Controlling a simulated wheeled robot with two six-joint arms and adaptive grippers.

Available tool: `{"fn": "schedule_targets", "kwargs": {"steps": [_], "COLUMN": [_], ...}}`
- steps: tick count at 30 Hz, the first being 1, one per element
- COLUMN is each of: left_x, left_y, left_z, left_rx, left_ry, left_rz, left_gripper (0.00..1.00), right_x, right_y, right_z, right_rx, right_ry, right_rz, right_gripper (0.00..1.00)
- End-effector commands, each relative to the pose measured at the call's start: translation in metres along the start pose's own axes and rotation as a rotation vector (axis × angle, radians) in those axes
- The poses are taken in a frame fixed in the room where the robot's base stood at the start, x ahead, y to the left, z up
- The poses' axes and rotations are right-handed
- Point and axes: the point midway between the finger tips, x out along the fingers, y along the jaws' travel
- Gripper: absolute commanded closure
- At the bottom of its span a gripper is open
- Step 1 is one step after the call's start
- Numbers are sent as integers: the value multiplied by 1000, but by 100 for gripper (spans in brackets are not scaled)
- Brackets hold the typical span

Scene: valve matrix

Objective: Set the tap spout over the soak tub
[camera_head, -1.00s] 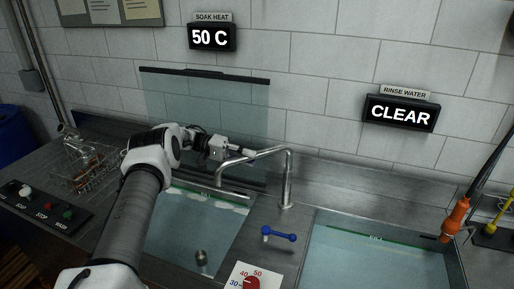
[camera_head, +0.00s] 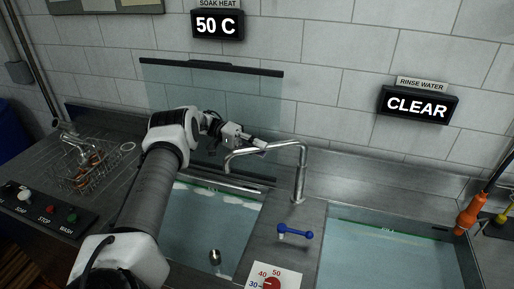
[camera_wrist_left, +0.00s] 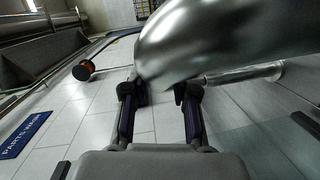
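The steel tap (camera_head: 300,172) rises from the deck between the two tubs. Its spout (camera_head: 232,158) points left, and its downturned tip appears above the back right part of the left tub, the soak tub (camera_head: 190,225), under the soak heat sign. My left gripper (camera_head: 262,145) is at the spout's horizontal pipe, on its far side. In the left wrist view my left gripper (camera_wrist_left: 160,92) has its fingers apart, with the large shiny pipe (camera_wrist_left: 220,40) close ahead of the fingertips. Whether they touch the pipe cannot be told. My right gripper is not in view.
A blue lever (camera_head: 295,233) and a red dial (camera_head: 271,282) are on the deck between the tubs. The rinse tub (camera_head: 385,265) is at right. A glass screen (camera_head: 220,95) stands behind the soak tub. A wire basket (camera_head: 80,170) is at left, beside a button panel (camera_head: 40,212).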

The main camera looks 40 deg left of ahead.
Motion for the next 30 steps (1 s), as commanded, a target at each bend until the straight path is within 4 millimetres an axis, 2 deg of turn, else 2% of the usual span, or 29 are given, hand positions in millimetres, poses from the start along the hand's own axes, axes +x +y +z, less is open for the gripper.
{"fn": "schedule_targets", "kwargs": {"steps": [10, 13, 18, 21, 23, 27, 29, 30], "left_x": [0, -1, -6, -9, -11, -13, -13, -13], "left_y": [1, 9, 45, 70, 84, 102, 105, 104], "left_z": [0, -2, -8, -12, -14, -17, -17, -17], "left_rx": [0, 2, 7, 10, 11, 10, 7, 5], "left_ry": [-1, 0, 1, 1, 1, 0, -1, -2], "left_rz": [1, 3, 6, 8, 9, 7, 6, 5], "left_gripper": [50, 50, 50, 29, 28, 29, 50, 50], "right_x": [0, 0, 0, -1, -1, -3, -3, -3], "right_y": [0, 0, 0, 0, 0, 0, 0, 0], "right_z": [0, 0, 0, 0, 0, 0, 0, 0], "right_rx": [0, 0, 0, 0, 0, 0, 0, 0], "right_ry": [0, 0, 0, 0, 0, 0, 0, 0], "right_rz": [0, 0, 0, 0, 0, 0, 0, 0], "right_gripper": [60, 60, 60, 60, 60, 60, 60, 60]}}
